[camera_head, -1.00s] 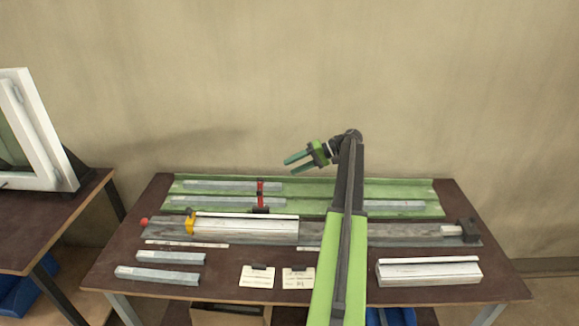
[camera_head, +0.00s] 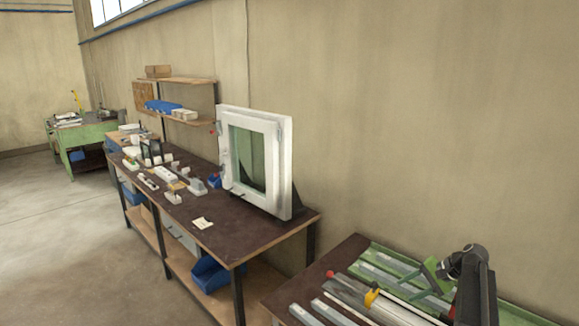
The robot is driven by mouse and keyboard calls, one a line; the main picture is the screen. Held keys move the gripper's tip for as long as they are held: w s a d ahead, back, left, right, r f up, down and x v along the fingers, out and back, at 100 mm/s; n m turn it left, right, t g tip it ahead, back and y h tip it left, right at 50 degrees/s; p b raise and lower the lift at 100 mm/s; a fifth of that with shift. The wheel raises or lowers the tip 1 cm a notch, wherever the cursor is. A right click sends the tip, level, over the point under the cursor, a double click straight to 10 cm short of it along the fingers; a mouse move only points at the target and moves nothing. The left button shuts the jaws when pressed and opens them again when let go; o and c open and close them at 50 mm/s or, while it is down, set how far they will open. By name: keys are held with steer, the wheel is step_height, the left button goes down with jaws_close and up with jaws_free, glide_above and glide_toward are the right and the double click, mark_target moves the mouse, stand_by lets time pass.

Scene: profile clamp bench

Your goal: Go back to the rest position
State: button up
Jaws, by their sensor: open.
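My gripper (camera_head: 424,278), green with a dark wrist, is above the clamp bench (camera_head: 335,258) at the lower right of the picture. It is open, and I see nothing held in it. The bench carries a green tray (camera_head: 372,252) with grey bars in it, and a grey rail with a yellow clamp (camera_head: 371,297) and a red knob (camera_head: 330,274). The right part of the bench is cut off by the picture edge and partly hidden by my arm.
To the left stands a long dark workbench (camera_head: 245,235) with a white window frame (camera_head: 285,165), small parts and a blue bin (camera_head: 211,275) below. A shelf (camera_head: 190,80) hangs behind it. A green table (camera_head: 95,133) is far left. The floor at left is clear.

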steer(key=s+a+f+n+g+h, duration=0.1)
steer(key=s+a+f+n, duration=0.1)
steer(key=a, duration=0.5)
steer(key=s+a+f+n+g+h+b, duration=0.1)
steer(key=s+a+f+n, duration=0.1)
steer(key=a, duration=0.5)
steer(key=s+a+f+n+g+h, duration=0.1)
steer(key=s+a+f+n, duration=0.1)
steer(key=s+a, duration=0.2)
steer(key=shift+s+a+f+g, duration=0.15)
steer(key=shift+a+g, duration=0.05)
steer(key=shift+a, duration=0.75)
steer(key=shift+s+a+f+g, duration=0.1)
steer(key=shift+a+g, duration=0.1)
steer(key=shift+a, duration=0.75)
steer(key=s+a+f+n+h+b, duration=0.1)
steer(key=s+a+n+h, duration=0.2)
steer(key=s+a, duration=0.3)
steer(key=shift+s+a+f+n+g+h, duration=0.3)
steer(key=shift+a+n+h, duration=0.1)
steer(key=shift+a, duration=0.3)
